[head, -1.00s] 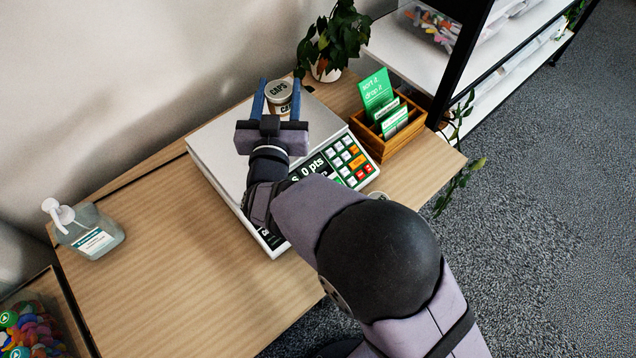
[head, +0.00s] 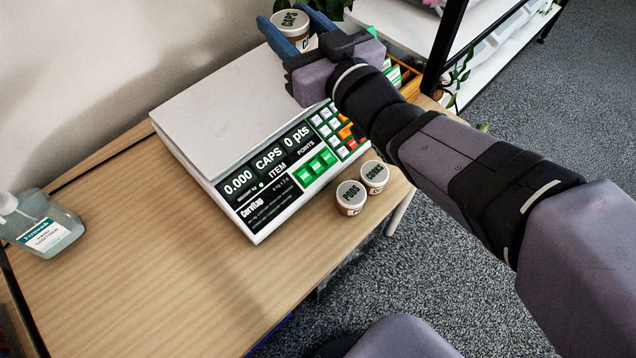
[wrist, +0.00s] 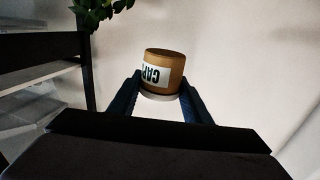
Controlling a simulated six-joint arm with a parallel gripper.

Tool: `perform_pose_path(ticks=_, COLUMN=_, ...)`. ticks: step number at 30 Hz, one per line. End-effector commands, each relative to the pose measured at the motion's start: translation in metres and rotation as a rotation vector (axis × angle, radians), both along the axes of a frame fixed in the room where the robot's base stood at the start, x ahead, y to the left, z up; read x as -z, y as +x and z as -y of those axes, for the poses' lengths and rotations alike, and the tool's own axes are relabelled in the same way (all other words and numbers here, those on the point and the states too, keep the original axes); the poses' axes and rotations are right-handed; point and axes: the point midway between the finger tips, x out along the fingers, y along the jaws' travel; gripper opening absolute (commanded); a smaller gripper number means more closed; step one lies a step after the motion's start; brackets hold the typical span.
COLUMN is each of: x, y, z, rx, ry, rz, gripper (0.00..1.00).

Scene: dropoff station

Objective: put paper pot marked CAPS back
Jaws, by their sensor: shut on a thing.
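Two similar pots, marked PODS (head: 351,197) and CORKS (head: 374,176), stand side by side on the desk in front of the scale.
The scale (head: 215,110) has an empty plate and reads 0.000 CAPS, 0 pts. A sanitizer bottle (head: 44,228) stands at the left. My arm partly hides the wooden card box (head: 413,82). A plant (wrist: 97,13) and shelves are close by. The front desk is clear left of the pots.

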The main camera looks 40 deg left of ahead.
Motion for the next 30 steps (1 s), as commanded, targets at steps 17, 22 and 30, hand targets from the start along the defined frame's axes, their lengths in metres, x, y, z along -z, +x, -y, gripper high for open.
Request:
perform_pose_path(ticks=17, x=0.109, y=-0.071, z=0.116, rx=-0.449, ry=-0.001, rz=-0.005, gripper=0.18)
perform_pose_path(ticks=22, x=0.148, y=-0.095, z=0.148, rx=-0.542, ry=0.000, rz=-0.005, gripper=0.18)
perform_pose_path(ticks=30, x=0.175, y=-0.112, z=0.172, rx=-0.601, ry=0.001, rz=-0.002, gripper=0.18)
